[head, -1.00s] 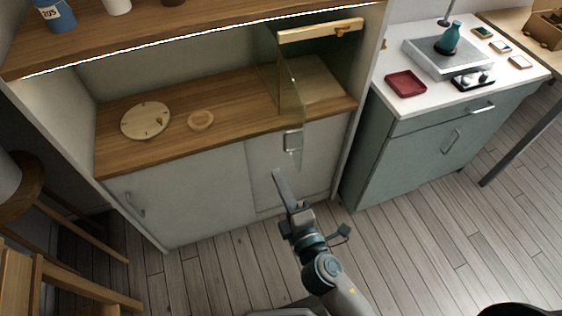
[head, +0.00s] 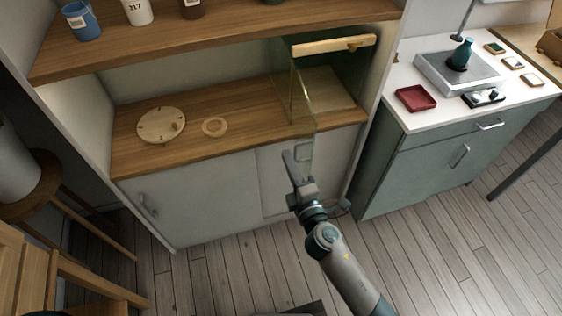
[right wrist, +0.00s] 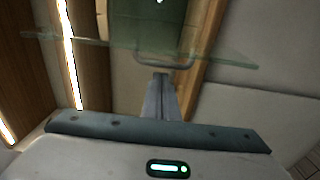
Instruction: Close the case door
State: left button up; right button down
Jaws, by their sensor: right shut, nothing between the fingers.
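The case door (head: 303,102) is a clear glass panel on the display case at the right end of the wooden counter. It stands open, jutting out past the counter's front edge. In the right wrist view the glass (right wrist: 100,42) runs across the picture, with a grey bar handle (right wrist: 163,64) in the middle. My right gripper (head: 290,156) is shut and empty, its fingertips close to the handle; I cannot tell if they touch. It also shows in the right wrist view (right wrist: 160,78). My left gripper is not in view.
The case has a pale wooden rail (head: 333,46) on top. A round wooden dial (head: 161,125) and a wooden ring (head: 214,127) lie on the counter, left of the door. A shelf (head: 220,40) with cups hangs above. A red tray (head: 416,98) sits on the right-hand cabinet.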

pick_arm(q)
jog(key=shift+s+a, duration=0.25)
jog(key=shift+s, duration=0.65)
pick_arm(e)
jog(key=shift+d, duration=0.35)
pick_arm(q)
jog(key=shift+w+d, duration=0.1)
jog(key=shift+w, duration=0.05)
pick_arm(e)
jog(key=shift+d, duration=0.1)
jog(key=shift+d, duration=0.1)
